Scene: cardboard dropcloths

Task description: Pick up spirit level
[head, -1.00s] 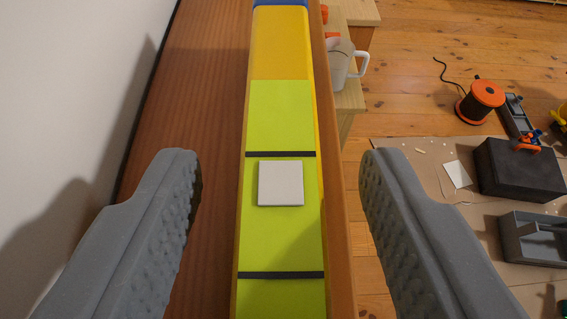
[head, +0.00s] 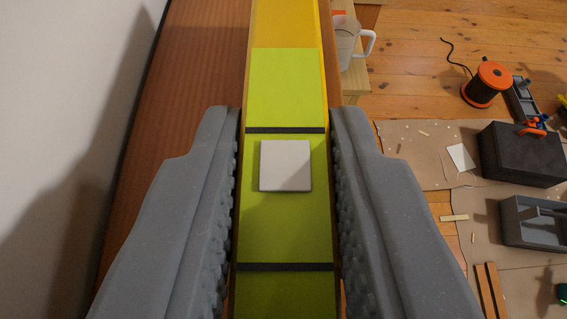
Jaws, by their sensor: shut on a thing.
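The spirit level (head: 287,90) is a long yellow and lime-green bar with dark cross bands and a pale square on its top face. It runs up the middle of the head view, along a brown wooden surface (head: 190,80). My gripper (head: 285,115) has one grey ridged finger on each side of the green part, closed against its long sides near the pale square. The far end of the level is cut off by the top of the picture. Its underside is hidden, so I cannot tell whether it still rests on the wood.
A white wall (head: 70,90) is close on the left. A white mug (head: 350,45) stands on a light wooden piece at right. On the floor lie an orange cable reel (head: 487,84), a black box (head: 522,155), a grey tray (head: 540,222) and cardboard (head: 405,150).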

